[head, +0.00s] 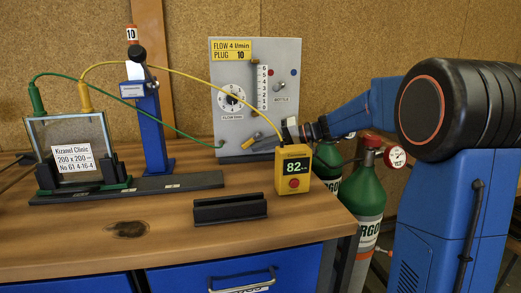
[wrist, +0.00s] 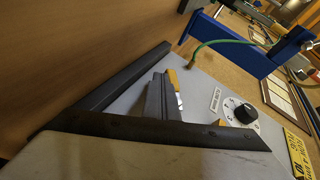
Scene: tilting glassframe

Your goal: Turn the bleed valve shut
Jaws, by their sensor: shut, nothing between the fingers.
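The grey panel (head: 225,75) stands upright at the back of the bench. Low on it is a small lever with a yellow end (head: 258,135), which looks like the bleed valve; no label for it is readable. In the wrist view the yellow-and-silver lever (wrist: 173,78) lies just beside the fingertips of my gripper (wrist: 158,82). My gripper (head: 287,132) is shut and empty, in front of the panel's lower right. I cannot tell whether it touches the lever. The lever's base is partly hidden by the fingers.
A yellow meter (head: 293,170) reading 82 stands at the bench's right end, below my gripper. Green gas bottles (head: 368,190) stand right of the bench.

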